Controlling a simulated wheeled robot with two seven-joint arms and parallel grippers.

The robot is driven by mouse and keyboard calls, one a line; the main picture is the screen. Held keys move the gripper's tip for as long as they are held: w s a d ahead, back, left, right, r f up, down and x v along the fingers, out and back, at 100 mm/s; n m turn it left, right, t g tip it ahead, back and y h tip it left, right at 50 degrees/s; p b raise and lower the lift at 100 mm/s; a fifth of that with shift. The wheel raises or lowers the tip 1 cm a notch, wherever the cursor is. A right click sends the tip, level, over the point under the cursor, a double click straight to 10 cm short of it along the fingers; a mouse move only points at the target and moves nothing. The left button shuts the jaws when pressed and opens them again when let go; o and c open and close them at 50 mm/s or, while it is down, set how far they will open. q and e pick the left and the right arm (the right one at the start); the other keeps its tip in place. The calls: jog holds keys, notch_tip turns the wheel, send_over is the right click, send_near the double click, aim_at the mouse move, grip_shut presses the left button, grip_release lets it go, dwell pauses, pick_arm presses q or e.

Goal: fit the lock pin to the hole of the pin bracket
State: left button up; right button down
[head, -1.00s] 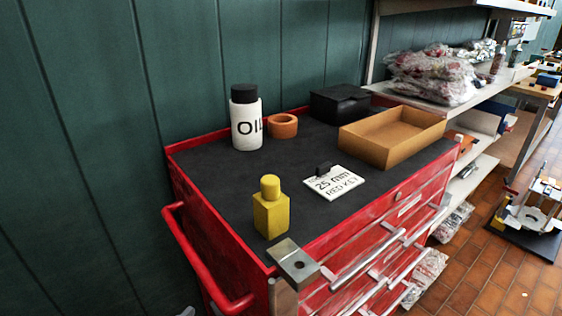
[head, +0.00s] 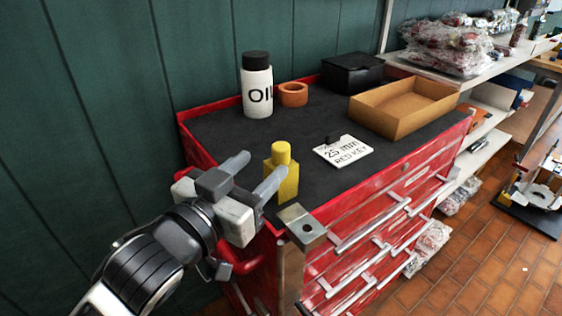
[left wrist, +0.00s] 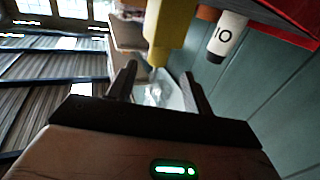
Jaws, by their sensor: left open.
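The yellow lock pin (head: 282,181) stands upright near the front left of the chest top, a square block with a narrower round top. It also shows in the left wrist view (left wrist: 170,32), beyond the fingers. The pin bracket (head: 301,228) is a metal plate with a dark, empty hole, at the front corner of the red chest. My left gripper (head: 263,163) is open and empty, just left of the lock pin, its fingers pointing towards it. One fingertip overlaps the pin in the head view; I cannot tell whether they touch. My right gripper is not in view.
The red rim and side handle are close to my left arm.

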aim_at(276, 156)
pick_arm(q)
jog(key=p+x, duration=0.1)
jog(key=x, duration=0.5)
jog(key=shift+w+d+f, duration=0.1)
jog(key=shift+w+d, duration=0.05)
jog(key=shift+d, duration=0.2)
jog(key=c, duration=1.1)
